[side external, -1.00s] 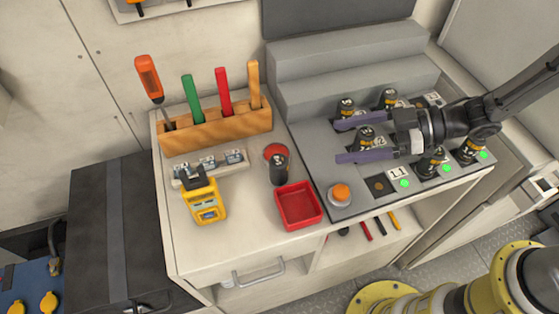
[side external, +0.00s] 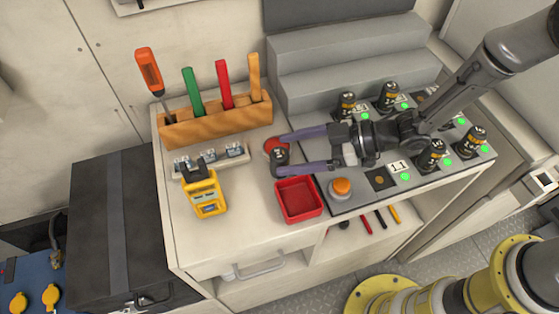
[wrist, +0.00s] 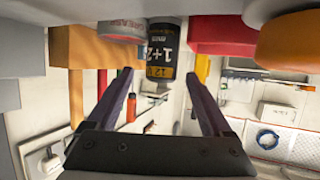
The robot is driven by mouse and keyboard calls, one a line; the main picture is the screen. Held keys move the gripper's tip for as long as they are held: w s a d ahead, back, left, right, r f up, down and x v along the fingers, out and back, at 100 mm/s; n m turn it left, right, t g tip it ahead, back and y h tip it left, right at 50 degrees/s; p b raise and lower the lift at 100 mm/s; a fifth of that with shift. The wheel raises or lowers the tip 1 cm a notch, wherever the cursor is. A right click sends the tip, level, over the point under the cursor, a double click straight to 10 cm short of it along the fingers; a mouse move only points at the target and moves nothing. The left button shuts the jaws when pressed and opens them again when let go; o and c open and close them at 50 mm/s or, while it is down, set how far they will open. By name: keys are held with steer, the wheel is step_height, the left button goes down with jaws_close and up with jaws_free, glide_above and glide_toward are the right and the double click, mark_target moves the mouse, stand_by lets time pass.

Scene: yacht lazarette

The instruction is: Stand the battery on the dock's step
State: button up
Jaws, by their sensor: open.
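The battery (side external: 280,159) is a dark cylinder standing upright on the pale counter, between the red disc and the red tray. In the wrist view the battery (wrist: 165,50) shows a black label reading 1+2 and 12V. My gripper (side external: 281,154) is open, with its two purple fingers pointing left and their tips on either side of the battery. In the wrist view my gripper (wrist: 158,73) shows the battery in line with the gap; I cannot tell whether a finger touches it. The grey dock (side external: 360,200) is at right, with a stepped block (side external: 345,62) at its back; its step is bare.
Several similar batteries (side external: 432,155) stand on the dock beside green lights. An orange button (side external: 341,187) and red tray (side external: 299,200) are close to my fingers. A yellow meter (side external: 205,198), terminal strip (side external: 235,152) and wooden tool rack (side external: 215,123) are to the left.

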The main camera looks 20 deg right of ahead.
steer(key=shift+x, duration=1.4)
steer(key=shift+s, duration=0.1)
steer(key=shift+c, duration=0.3)
jaws_close()
